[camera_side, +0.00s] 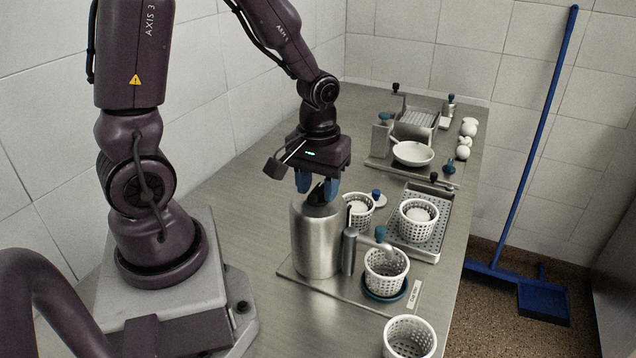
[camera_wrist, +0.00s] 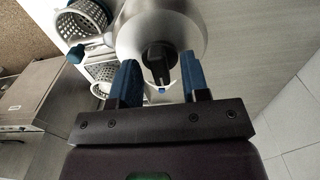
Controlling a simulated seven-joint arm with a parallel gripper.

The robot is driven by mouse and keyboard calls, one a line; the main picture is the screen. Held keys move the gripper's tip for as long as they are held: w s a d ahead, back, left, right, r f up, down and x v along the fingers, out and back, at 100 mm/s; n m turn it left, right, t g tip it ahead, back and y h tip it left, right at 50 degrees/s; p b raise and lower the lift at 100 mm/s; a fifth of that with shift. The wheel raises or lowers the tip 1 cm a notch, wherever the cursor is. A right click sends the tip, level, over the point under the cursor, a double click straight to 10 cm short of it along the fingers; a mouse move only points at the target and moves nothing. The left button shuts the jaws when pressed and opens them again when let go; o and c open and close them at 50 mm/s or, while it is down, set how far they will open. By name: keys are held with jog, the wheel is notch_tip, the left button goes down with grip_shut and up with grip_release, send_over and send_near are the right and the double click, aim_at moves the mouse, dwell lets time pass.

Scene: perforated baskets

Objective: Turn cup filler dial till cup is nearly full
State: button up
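The cup filler is a brushed steel cylinder (camera_side: 316,240) with a black dial (camera_wrist: 160,62) on top. Its side spout has a blue tip (camera_side: 381,233). A white perforated cup (camera_side: 384,272) stands under the spout on a blue ring; its inside looks mostly empty, but the fill level is hard to tell. My gripper (camera_side: 317,188) points down just over the dial, its two blue fingers apart. In the wrist view my gripper (camera_wrist: 158,57) has one finger on each side of the dial, with gaps showing; contact cannot be seen.
Another white perforated cup (camera_side: 409,338) stands at the front edge. A cup with white contents (camera_side: 418,232) sits on a steel tray (camera_side: 441,210), and another (camera_side: 359,220) stands behind the cylinder. A white bowl (camera_side: 413,154) and several white balls (camera_side: 463,153) lie farther back.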

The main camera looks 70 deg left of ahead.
grip_shut()
jog(key=shift+m, duration=0.3)
jog(key=m, duration=0.3)
jog(key=shift+m, duration=0.3)
jog(key=m, duration=0.3)
jog(key=shift+m, duration=0.3)
jog(key=m, duration=0.4)
jog(key=shift+r+m, duration=0.1)
jog(key=shift+m, duration=1.8)
